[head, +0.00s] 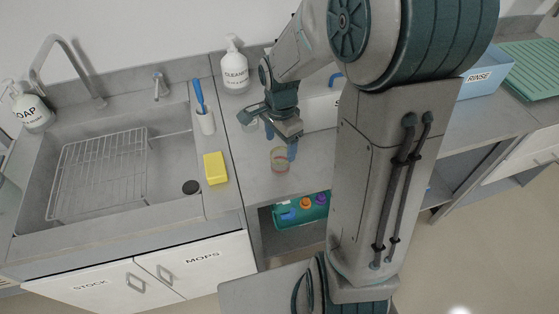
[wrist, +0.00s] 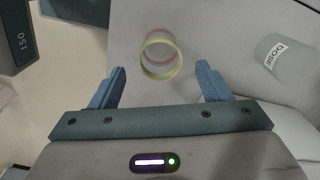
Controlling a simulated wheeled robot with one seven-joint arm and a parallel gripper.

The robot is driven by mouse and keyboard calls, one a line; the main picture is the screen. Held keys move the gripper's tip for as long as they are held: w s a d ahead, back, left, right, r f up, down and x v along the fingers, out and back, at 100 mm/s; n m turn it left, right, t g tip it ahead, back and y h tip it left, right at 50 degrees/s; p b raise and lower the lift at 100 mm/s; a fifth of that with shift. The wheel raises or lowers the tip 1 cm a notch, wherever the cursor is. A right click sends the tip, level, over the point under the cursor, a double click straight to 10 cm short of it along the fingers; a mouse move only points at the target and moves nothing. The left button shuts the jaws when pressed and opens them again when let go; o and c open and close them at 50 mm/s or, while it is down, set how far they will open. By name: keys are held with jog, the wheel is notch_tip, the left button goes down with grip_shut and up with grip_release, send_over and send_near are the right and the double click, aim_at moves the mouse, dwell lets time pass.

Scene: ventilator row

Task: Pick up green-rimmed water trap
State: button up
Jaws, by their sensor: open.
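A clear, round water trap (head: 279,160) stands on the grey counter right of the sink. Its rim looks yellow-green in the wrist view (wrist: 161,55), with a reddish ring at its other end. My gripper (head: 268,134) is over the counter close to the trap, behind it in the head view. In the wrist view my gripper (wrist: 161,70) has its two blue fingers spread wide, and the trap shows between and just beyond their tips. Nothing is between the jaws.
A clear container labelled DOSE (wrist: 272,57) stands to the right in the wrist view. The sink (head: 180,190) with a wire rack, a yellow sponge (head: 215,168) and a CLEANER bottle (head: 234,70) are nearby. A green bin (head: 285,219) sits under the counter. The counter around the trap is clear.

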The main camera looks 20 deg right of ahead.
aim_at(280, 159)
jog(key=shift+f+p, duration=0.55)
jog(key=shift+f, duration=3.05)
jog(key=shift+c, duration=0.3)
jog(key=c, duration=1)
